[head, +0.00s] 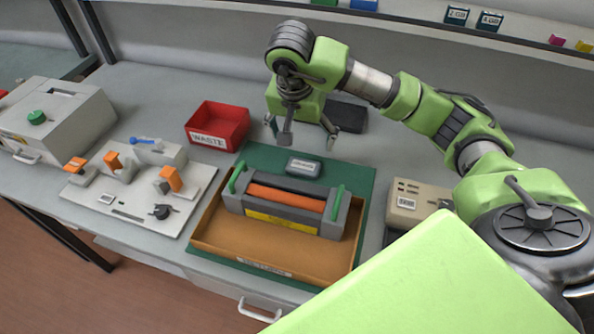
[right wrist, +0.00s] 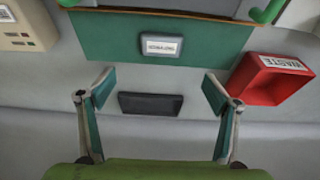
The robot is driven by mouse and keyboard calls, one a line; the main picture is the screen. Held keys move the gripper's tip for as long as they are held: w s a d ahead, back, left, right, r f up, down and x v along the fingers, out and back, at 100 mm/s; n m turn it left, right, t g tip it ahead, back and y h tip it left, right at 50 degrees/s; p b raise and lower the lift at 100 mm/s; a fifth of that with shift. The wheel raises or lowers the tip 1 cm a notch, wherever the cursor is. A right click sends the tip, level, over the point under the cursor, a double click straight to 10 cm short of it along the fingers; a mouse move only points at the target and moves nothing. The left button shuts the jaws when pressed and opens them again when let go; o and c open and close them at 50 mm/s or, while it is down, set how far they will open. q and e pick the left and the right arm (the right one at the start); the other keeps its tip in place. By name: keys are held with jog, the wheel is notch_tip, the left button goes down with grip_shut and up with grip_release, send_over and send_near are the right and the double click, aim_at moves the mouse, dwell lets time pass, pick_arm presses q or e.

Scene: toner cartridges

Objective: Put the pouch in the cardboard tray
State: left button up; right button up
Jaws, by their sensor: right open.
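The pouch (head: 304,165) is a small grey packet with a white label, lying flat on the green mat (head: 264,155) just behind the cardboard tray. It also shows in the right wrist view (right wrist: 161,46), ahead of the fingers. The brown cardboard tray (head: 215,240) holds a grey cartridge (head: 240,203) with an orange roller and green end handles; bare floor shows in its front part. My right gripper (head: 301,134) is open and empty, above the table behind the pouch. Its spread fingers show in the right wrist view (right wrist: 159,90). My left gripper is not in view.
A red WASTE bin (head: 217,126) stands left of the mat. A black flat block (head: 347,116) lies behind the pouch, close to my right gripper. A beige device (head: 415,203) is right of the tray. A white fixture board (head: 140,190) and a grey machine (head: 60,120) are at left.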

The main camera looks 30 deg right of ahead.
send_over(303, 165)
jog(key=s, duration=0.1)
jog(key=f, duration=0.4)
jog(key=f+p, duration=0.1)
jog(key=f, duration=0.1)
jog(key=shift+a+f, duration=0.1)
jog(key=shift+a, duration=0.25)
jog(key=shift+f, duration=0.8)
jog(key=p+x, duration=0.1)
jog(key=x, duration=0.2)
jog(key=shift+a+f+p, duration=0.25)
jog(key=shift+f+p, duration=0.05)
jog(key=shift+p, duration=0.05)
jog(key=shift+w+d+f, duration=0.1)
jog(key=shift+d+f, duration=0.05)
jog(key=shift+f, duration=0.3)
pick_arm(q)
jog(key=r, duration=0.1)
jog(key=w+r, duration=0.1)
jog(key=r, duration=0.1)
pick_arm(e)
jog(key=c, duration=1.2)
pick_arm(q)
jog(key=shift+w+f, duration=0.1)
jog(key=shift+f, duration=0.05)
pick_arm(e)
jog(key=shift+r, duration=0.15)
